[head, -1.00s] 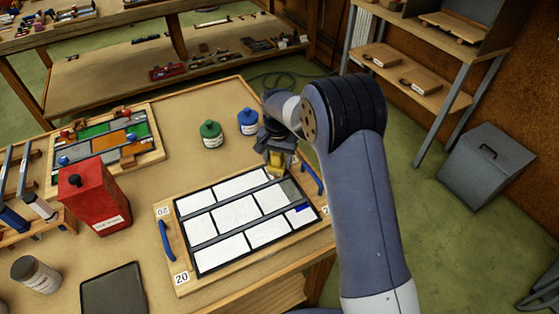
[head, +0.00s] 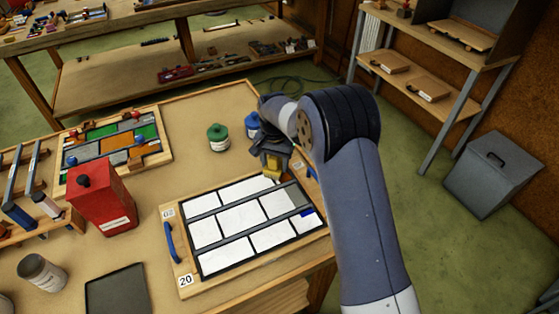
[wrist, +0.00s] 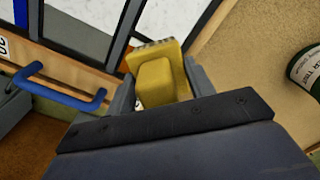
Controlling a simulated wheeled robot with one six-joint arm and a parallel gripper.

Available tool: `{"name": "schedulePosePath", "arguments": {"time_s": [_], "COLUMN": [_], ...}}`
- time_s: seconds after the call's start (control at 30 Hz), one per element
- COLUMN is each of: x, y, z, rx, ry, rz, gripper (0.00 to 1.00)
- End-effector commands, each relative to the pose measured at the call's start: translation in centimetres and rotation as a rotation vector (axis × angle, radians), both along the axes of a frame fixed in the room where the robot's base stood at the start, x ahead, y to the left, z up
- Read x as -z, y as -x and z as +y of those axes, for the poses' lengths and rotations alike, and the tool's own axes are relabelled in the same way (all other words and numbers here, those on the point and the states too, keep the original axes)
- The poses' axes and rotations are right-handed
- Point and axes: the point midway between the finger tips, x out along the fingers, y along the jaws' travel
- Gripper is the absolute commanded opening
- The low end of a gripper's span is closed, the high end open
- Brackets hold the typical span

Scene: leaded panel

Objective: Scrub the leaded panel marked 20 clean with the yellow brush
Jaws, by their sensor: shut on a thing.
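The leaded panel marked 20 (head: 182,267) lies on the table in a wooden frame. My gripper (head: 271,174) is over the panel's far right edge. In the wrist view my gripper (wrist: 158,95) is shut on the yellow brush (wrist: 165,80). The brush's bristle end is near the panel's frame and lead; contact cannot be told. The brush is mostly hidden in the head view.
Green (head: 217,137) and blue (head: 252,124) bottles stand behind the panel. A red can (head: 101,197), a grey jar (head: 42,272) and a dark tray (head: 117,291) are at left. A blue handle (head: 170,243) rises from the frame's left side. A coloured panel (head: 112,148) lies at back left.

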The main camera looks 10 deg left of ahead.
Motion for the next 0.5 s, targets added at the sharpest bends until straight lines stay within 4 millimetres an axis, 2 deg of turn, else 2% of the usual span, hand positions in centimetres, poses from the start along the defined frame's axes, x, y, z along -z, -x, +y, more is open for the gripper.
{"name": "schedulePosePath", "arguments": {"time_s": [0.5], "x": [0.08], "y": [0.57], "z": [0.85], "rx": [-0.002], "ry": [0.0], "rz": [0.001], "gripper": [0.32]}}
